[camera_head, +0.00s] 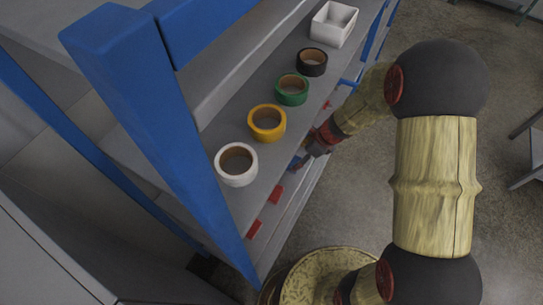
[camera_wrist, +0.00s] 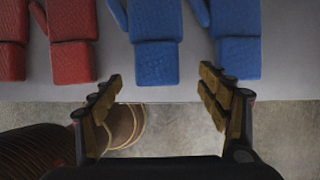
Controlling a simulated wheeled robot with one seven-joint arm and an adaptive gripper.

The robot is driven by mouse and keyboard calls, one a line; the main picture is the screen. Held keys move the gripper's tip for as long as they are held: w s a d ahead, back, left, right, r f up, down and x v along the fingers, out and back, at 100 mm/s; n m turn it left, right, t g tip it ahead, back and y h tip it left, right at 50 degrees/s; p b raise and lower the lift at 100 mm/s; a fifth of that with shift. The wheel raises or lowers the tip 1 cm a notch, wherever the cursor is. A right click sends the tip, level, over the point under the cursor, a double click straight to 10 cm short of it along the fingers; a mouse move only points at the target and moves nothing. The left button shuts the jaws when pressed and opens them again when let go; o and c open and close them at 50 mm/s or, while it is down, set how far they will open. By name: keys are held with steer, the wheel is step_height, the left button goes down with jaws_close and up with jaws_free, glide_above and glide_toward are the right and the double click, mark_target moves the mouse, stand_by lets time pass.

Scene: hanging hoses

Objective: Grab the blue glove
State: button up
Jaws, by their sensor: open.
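Two blue gloves lie side by side on a grey shelf in the wrist view, a middle one (camera_wrist: 155,42) and a right one (camera_wrist: 237,42), with their cuffs toward the shelf's front edge. My gripper (camera_wrist: 162,82) is open and empty. Its fingers are spread on either side of the middle blue glove's cuff in the picture, just short of the shelf edge; I cannot tell the height gap. In the head view my gripper (camera_head: 310,147) is beside the shelf unit, and the gloves there are mostly hidden under the upper shelf.
Two red gloves (camera_wrist: 70,42) lie left of the blue ones. The upper shelf (camera_head: 218,118) holds white, yellow, green and black tape rolls and a white bin (camera_head: 333,24). A blue post (camera_head: 150,130) stands at the near end. Open floor (camera_head: 350,200) lies right of the unit.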

mark_target(294, 163)
steer(key=x, duration=0.3)
steer(key=b+x, duration=0.1)
steer(key=shift+s+a+f, duration=0.15)
steer(key=shift+s+f, duration=0.05)
steer(key=shift+f, duration=0.15)
steer(key=shift+c, duration=0.4)
steer(key=c, duration=1.1)
steer(key=shift+c, duration=0.3)
